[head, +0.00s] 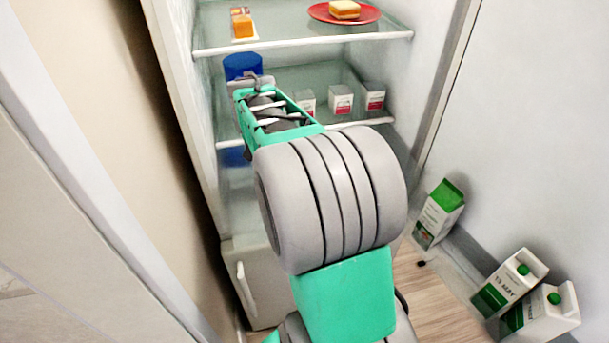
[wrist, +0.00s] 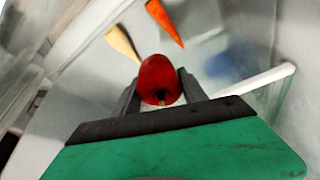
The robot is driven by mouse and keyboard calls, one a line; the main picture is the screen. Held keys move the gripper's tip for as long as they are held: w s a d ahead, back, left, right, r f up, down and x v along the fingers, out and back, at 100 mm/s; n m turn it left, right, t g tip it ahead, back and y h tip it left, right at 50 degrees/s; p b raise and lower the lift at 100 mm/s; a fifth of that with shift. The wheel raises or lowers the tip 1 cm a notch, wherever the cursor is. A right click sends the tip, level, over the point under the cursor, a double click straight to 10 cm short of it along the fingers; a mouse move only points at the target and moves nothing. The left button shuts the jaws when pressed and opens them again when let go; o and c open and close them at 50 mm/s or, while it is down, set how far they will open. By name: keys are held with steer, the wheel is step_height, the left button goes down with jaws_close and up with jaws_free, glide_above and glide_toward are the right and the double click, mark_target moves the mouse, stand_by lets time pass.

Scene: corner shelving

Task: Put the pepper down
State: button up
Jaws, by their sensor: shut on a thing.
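A red pepper (wrist: 159,78) with a dark stem shows in the wrist view, between the two dark fingers of my gripper (wrist: 158,92). The fingers are shut on it from both sides. In the head view my gripper (head: 250,82) reaches into the open fridge at the left of the middle shelf, close to a blue container (head: 243,66). The pepper cannot be made out in the head view; my gripper and arm cover that spot.
A carrot (wrist: 165,20) and a pale, tapered vegetable (wrist: 122,42) lie beyond the pepper. Small white cartons (head: 341,99) stand right on the middle shelf (head: 345,125). A red plate (head: 318,13) with a sandwich is above. Milk cartons (head: 510,282) stand in the door.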

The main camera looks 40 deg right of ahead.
steer(key=s+d+f, duration=0.2)
steer(key=d+f, duration=0.1)
steer(key=s+d+f+p, duration=0.1)
steer(key=s+d+f, duration=0.1)
steer(key=d, duration=0.2)
steer(key=s+d+f, duration=0.2)
steer(key=d+f, duration=0.1)
steer(key=d, duration=0.1)
steer(key=shift+d+f+p, duration=0.25)
steer(key=shift+f+p, duration=0.1)
steer(key=shift+p, duration=0.05)
steer(key=f, duration=0.2)
steer(key=f+p, duration=0.1)
steer(key=shift+s+d+f, duration=0.3)
steer(key=shift+d, duration=0.1)
steer(key=shift+f, duration=0.3)
steer(key=shift+f, duration=0.1)
steer(key=o, duration=1.3)
steer(key=shift+o, duration=0.2)
